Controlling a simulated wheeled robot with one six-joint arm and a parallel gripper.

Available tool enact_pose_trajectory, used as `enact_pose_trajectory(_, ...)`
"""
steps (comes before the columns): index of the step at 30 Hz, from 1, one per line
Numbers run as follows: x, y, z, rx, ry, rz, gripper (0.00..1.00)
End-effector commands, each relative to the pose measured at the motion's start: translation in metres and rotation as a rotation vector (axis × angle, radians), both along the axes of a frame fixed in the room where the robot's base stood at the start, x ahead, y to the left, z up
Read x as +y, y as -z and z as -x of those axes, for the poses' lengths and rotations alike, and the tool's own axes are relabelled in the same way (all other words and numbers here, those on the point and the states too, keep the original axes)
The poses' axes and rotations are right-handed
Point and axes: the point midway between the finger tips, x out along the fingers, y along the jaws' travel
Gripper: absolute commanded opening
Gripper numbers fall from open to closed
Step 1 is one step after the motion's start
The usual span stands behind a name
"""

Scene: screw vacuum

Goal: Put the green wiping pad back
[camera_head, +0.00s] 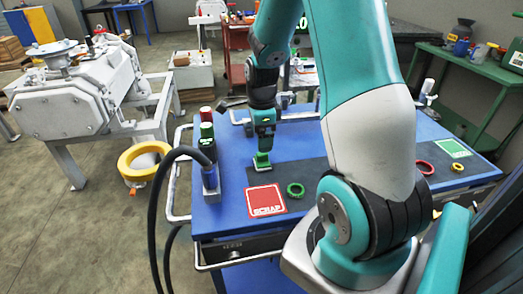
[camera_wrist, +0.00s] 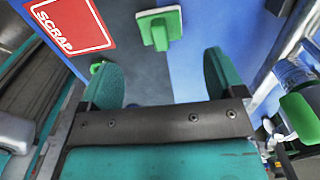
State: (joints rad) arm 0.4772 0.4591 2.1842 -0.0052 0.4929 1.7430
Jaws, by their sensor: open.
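The green wiping pad (camera_head: 262,160) lies on the blue table (camera_head: 210,222), close to the edge of the dark mat. My gripper (camera_head: 264,138) points down just above it. The pad appears free of the fingers. The gap between pad and fingertips is hard to judge in the head view.
A red SCRAP sign (camera_head: 266,200) and a green ring (camera_head: 295,190) lie near the pad. Red and green cylinders (camera_head: 207,125) stand at the table's left. A red ring (camera_head: 424,167) and a green sign (camera_head: 453,148) lie at the right. A metal rail edges the table.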

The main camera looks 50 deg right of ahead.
Motion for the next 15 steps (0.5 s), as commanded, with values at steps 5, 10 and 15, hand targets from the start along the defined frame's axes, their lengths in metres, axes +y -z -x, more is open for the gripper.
enact_pose_trajectory(5, 0.0, -0.027, -0.001, -0.003, 0.0, 0.001, 0.88)
enact_pose_trajectory(10, 0.0, -0.035, 0.0, -0.001, -0.002, -0.001, 0.88)
enact_pose_trajectory(15, 0.038, -0.053, -0.004, -0.032, -0.252, -0.021, 0.88)
